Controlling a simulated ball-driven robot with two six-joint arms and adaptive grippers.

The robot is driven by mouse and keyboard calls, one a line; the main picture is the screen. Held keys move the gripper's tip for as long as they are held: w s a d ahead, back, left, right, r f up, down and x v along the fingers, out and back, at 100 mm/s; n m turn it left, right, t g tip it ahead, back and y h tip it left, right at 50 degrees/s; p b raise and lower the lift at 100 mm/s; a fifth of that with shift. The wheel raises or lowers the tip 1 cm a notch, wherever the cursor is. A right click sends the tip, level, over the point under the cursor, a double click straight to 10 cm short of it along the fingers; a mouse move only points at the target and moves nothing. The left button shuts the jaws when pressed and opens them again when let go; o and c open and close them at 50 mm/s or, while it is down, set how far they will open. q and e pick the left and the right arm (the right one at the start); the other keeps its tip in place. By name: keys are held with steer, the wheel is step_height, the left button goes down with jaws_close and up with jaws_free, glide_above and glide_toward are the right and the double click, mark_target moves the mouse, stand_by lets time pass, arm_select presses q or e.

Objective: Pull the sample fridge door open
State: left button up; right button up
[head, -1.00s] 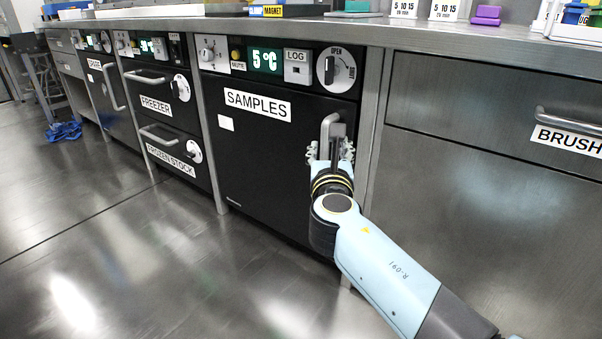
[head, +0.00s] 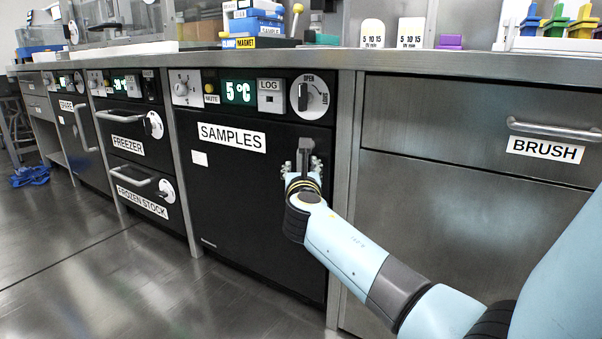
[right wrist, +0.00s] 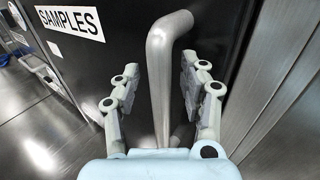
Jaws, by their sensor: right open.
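The black sample fridge door (head: 235,210) carries a SAMPLES label (head: 232,138) and looks shut in the head view. Its grey upright handle (head: 306,143) is near the door's right edge, partly hidden by my right gripper (head: 302,165). In the right wrist view, the handle (right wrist: 162,75) runs between the two spread fingers of the right gripper (right wrist: 164,82), with a gap on both sides. The gripper is open around the handle, not clamped on it. My left gripper is in neither view.
Above the door are a 5 °C display (head: 239,92) and an OPEN/LOCK knob (head: 312,97). The freezer (head: 125,128) is to the left, and the BRUSH drawer (head: 480,130) to the right. The worktop (head: 330,58) overhangs above. The floor in front is clear.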

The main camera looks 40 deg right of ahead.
steer(key=shift+w+d, duration=0.1)
jaws_close()
stand_by(0.3)
steer(key=shift+f, duration=0.15)
stand_by(0.5)
